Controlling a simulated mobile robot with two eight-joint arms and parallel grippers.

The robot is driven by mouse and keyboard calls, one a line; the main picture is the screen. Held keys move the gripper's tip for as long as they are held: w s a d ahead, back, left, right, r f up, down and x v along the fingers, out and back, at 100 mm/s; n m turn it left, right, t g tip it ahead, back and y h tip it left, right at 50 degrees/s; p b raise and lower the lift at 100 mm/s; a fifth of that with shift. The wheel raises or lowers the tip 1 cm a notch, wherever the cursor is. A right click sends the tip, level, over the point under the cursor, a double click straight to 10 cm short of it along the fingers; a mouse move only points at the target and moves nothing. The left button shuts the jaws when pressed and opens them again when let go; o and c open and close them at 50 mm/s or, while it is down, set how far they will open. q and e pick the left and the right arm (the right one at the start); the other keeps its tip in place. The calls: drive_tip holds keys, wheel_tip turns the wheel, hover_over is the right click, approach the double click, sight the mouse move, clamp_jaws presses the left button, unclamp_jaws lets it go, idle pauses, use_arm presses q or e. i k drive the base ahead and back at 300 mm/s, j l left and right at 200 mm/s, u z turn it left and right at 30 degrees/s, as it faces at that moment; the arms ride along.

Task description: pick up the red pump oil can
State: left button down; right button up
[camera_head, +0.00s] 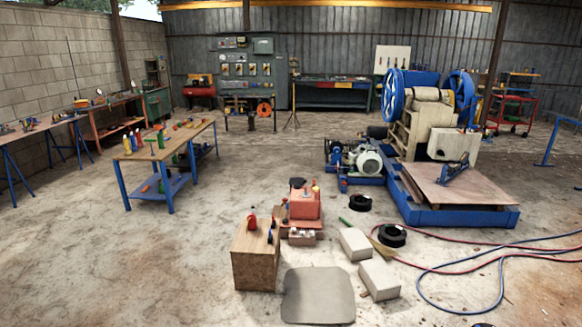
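A small red can (252,221), which looks like the red pump oil can, stands on top of a wooden box (256,269) in the lower middle of the head view. The can's spout and handle are too small to make out clearly. Neither of my grippers is in view, and nothing is seen touching the can.
A red machine or toolbox (304,205) stands behind the wooden box. Pale blocks (379,279) lie to the right, with hoses (470,270) beyond. A grey flat panel (318,296) is at front. A workbench (150,150) stands left, the jaw crusher (430,115) right. Left floor is clear.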

sight(252, 227)
drive_tip(key=i+u, duration=0.35)
drive_tip(key=i, duration=0.4)
drive_tip(key=i+l+u, duration=0.15)
drive_tip(key=i+u, duration=0.2)
drive_tip(key=i, duration=2.05)
drive_tip(key=i+l, duration=0.15)
drive_tip(key=i, duration=0.25)
drive_tip(key=i+l, duration=0.15)
drive_tip(key=i, duration=0.25)
